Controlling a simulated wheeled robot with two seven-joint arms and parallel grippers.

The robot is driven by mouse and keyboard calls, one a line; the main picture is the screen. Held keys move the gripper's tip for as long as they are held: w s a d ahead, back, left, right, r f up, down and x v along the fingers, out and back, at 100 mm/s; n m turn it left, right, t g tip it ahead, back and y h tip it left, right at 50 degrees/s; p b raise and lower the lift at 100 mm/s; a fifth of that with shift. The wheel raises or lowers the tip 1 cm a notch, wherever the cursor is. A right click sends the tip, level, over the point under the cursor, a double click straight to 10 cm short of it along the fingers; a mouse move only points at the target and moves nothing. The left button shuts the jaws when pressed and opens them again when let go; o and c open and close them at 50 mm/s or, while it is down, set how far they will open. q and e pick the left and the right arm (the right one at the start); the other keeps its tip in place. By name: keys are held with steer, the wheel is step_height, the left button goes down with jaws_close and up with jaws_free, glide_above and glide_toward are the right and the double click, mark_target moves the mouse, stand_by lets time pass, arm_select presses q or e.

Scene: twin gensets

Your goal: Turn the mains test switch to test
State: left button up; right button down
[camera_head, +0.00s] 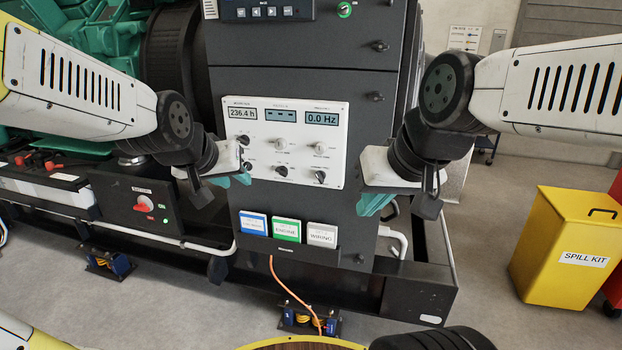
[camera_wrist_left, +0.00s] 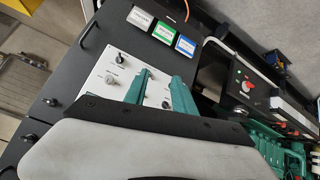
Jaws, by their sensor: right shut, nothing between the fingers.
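A white control panel (camera_head: 300,115) on the dark cabinet carries several rotary knobs, both black and pale, below small displays. Their labels are too small to read, so I cannot tell which is the mains test switch. One black knob (camera_head: 320,177) is at the panel's lower right. My left gripper (camera_head: 242,181) is at the panel's lower left edge, beside a black knob (camera_head: 248,166). In the left wrist view, its teal fingers (camera_wrist_left: 161,76) are apart over the panel (camera_wrist_left: 103,65), with no object visible between them. My right gripper (camera_head: 370,207) is shut and empty, right of the panel.
Blue, green and white label boxes (camera_head: 287,230) sit in a holder below the panel. A battery box with a red switch (camera_head: 145,203) stands at the left. A yellow spill kit bin (camera_head: 560,280) stands on the floor at the right.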

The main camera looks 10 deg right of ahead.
arm_select(q)
steer(key=w+d+f+t+h, duration=0.1)
steer(key=w+d+f+t, duration=0.1)
steer(key=w+d+f, duration=0.3)
steer(key=w+d+f+t+h, duration=0.1)
steer(key=w+d, duration=0.3)
steer(key=w, duration=0.4)
steer(key=n+t+h, duration=0.2)
steer(key=t, duration=0.3)
glide_toward(318, 178)
steer(key=shift+x, duration=4.05)
jaws_close()
